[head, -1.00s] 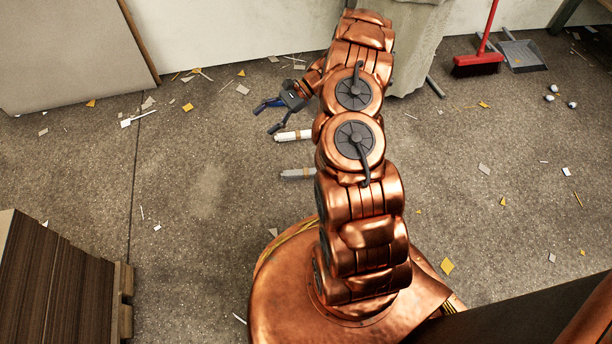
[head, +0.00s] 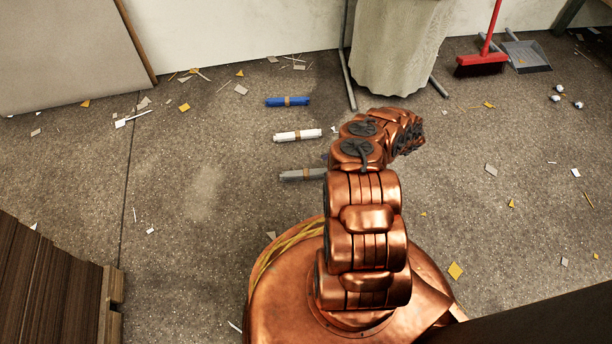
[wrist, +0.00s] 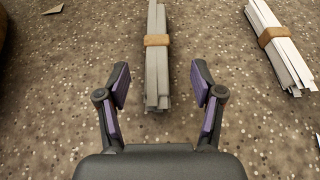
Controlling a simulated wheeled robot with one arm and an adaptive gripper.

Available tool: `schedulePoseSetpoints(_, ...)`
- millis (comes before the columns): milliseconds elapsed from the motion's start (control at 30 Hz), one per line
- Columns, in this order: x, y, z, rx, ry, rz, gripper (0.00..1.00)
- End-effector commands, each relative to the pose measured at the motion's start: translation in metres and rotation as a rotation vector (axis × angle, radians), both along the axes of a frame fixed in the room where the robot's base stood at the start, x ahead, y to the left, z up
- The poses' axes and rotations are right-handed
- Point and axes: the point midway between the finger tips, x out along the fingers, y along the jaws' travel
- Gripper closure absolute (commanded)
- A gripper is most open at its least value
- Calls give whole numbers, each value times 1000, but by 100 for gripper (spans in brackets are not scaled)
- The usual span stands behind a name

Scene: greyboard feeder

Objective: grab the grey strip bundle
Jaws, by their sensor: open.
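The grey strip bundle (head: 301,175) lies on the floor left of my arm in the head view, its right end hidden behind the arm. In the wrist view the grey bundle (wrist: 157,60), wrapped with a brown band, runs up the picture between the lines of my fingers. My gripper (wrist: 161,88) is open and empty, its two purple-padded fingers spread to either side of the bundle's near end. I cannot tell its exact height above the floor. In the head view my gripper is mostly hidden behind my arm.
A white strip bundle (head: 298,135) lies just beyond the grey one, and shows right in the wrist view (wrist: 280,45). A blue bundle (head: 287,101) lies farther back. A draped bin (head: 395,50), a red broom (head: 481,64) and a dustpan (head: 527,57) stand behind. Stacked boards (head: 50,285) fill the lower left.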

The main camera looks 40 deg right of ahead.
Motion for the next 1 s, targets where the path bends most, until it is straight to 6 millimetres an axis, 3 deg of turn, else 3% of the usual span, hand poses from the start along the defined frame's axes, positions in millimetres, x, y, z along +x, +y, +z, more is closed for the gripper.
schedulePoseSetpoints(567, 10, 24, -17, 2, 5, -6, 33)
schedulePoseSetpoints(1000, 29, 61, -31, 0, 4, -5, 33)
